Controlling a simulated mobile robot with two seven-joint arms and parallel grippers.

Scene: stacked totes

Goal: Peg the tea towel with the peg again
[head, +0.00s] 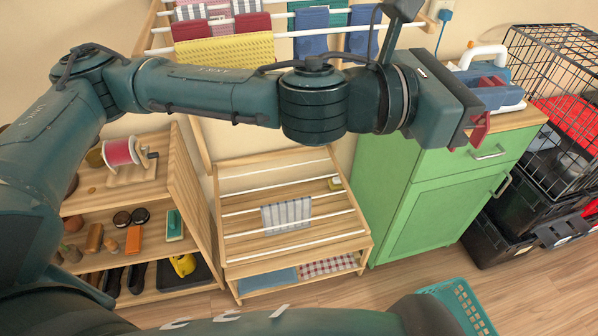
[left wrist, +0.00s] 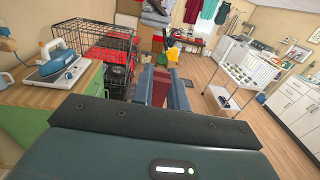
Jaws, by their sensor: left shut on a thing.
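A grey-and-white checked tea towel (head: 287,213) hangs over a rail of the low wooden drying rack (head: 345,243). My left gripper (head: 478,128) is at the upper right, in front of the green cabinet and well away from the towel. It is shut on a small dark red thing, probably the peg (head: 481,131). In the left wrist view, the red thing (left wrist: 159,88) sits between the two blue-grey fingers. My right gripper is not in view.
A wall rack (head: 223,52) with several cloths hangs above. Shelves (head: 180,165) stand left of the drying rack, and the green cabinet (head: 430,200) with an iron (head: 484,73) on top stands right. A wire crate (head: 560,60) stands beyond. A teal basket (head: 462,305) is at the bottom.

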